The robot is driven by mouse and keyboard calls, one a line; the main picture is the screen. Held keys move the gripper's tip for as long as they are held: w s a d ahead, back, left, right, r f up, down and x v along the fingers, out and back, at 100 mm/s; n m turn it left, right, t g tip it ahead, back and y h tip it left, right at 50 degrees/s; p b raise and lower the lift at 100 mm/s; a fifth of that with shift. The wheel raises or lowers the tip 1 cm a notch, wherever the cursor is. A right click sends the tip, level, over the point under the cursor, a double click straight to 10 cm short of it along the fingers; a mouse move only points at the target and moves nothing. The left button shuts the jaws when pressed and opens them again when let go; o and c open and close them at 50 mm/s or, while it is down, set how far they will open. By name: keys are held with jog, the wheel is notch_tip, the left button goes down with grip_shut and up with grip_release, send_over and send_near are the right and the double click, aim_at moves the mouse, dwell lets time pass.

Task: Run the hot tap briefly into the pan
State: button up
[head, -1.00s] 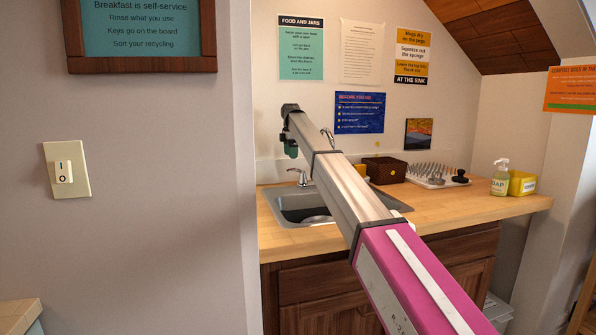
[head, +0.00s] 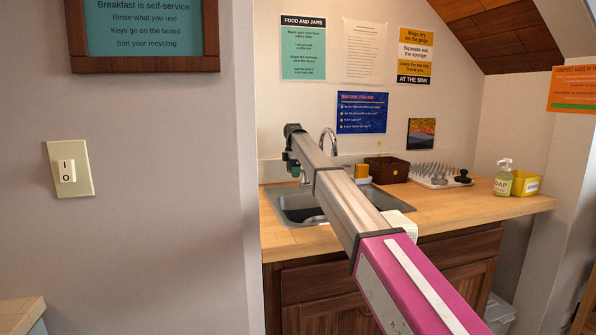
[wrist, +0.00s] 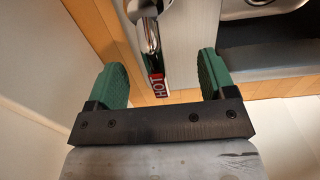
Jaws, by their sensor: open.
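The hot tap lever is chrome, with a red HOT label (wrist: 157,85) on its end in the wrist view. My gripper (wrist: 162,80) is open, with one green finger on each side of the lever and visible gaps to both. In the head view my gripper (head: 293,165) is at the back left of the sink (head: 283,216), partly hidden by my arm. The curved chrome spout (head: 328,137) rises just behind my arm. I cannot clearly make out the pan; my arm hides much of the basin. I see no running water.
On the wooden counter (head: 470,208) stand a dark brown box (head: 387,170), a peg drying rack (head: 432,172), a soap bottle (head: 503,180) and a yellow tub (head: 525,184). A wall (wrist: 28,75) runs close on the left in the wrist view.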

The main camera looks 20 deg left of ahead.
grip_shut()
jog(key=n, duration=0.1)
jog(key=s+d+n, duration=0.1)
jog(key=n, duration=0.1)
jog(key=d+n, duration=0.1)
jog(key=n, duration=0.1)
jog(key=shift+s+d, duration=0.1)
jog(key=shift+s, duration=0.3)
jog(key=shift+s+d+n, duration=0.15)
jog(key=shift+d+n, duration=0.1)
jog(key=shift+n, duration=0.75)
jog(key=shift+s+d+n, duration=0.1)
jog(key=shift+d+n, duration=0.35)
jog(key=shift+n, duration=0.45)
jog(key=shift+s+d+n, duration=0.1)
jog(key=shift+d+n, duration=0.3)
jog(key=shift+n, duration=0.5)
